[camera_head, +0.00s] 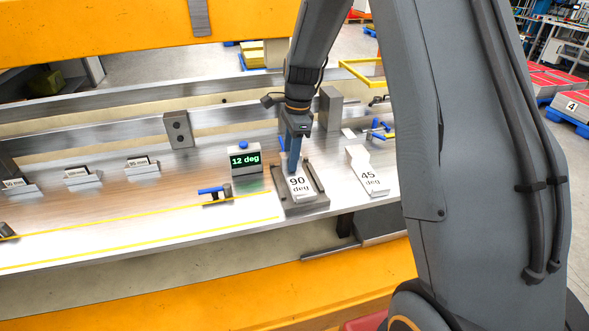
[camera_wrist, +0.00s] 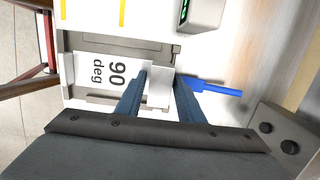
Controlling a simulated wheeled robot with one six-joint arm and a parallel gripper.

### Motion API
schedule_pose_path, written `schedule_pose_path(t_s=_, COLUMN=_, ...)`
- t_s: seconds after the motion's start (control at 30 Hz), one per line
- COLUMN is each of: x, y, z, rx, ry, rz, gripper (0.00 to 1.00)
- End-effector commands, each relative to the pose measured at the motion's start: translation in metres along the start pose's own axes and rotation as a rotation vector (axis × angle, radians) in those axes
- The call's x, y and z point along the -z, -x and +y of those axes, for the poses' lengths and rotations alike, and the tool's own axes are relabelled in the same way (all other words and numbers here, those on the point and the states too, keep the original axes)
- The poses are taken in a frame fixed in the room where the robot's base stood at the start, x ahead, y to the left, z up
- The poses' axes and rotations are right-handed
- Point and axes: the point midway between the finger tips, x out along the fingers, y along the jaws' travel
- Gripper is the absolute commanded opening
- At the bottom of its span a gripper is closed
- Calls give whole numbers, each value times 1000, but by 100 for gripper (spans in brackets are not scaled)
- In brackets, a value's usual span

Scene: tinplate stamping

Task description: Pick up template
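A white template marked "90 deg" (camera_head: 298,186) sits in a grey metal holder (camera_head: 308,207) on the workbench. It also shows in the wrist view (camera_wrist: 98,72), with a raised white block at one end. My gripper (camera_head: 291,168) is low over that block. In the wrist view my gripper's two blue fingers (camera_wrist: 161,80) stand apart, one on each side of the block. I cannot tell whether they press on it. A second white template marked "45 deg" (camera_head: 370,180) lies on the bench to the right.
A display reading "12 deg" (camera_head: 245,160) stands just left of the holder. A blue-handled clamp (camera_head: 212,194) lies farther left, and another blue clamp (camera_head: 378,130) is at the back right. Several small labelled blocks (camera_head: 83,177) stand at the left. A grey upright block (camera_head: 179,130) stands behind.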

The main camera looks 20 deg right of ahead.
Motion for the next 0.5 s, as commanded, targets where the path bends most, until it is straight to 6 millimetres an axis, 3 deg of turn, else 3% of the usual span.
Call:
schedule_pose_path(t_s=0.13, x=0, y=0, z=0, rx=0, ry=0, rz=0, gripper=33)
schedule_pose_path(t_s=0.33, x=0, y=0, z=0, rx=0, ry=0, rz=0, gripper=0)
schedule_pose_path(t_s=0.5, x=0, y=1, z=0, rx=0, ry=0, rz=0, gripper=0)
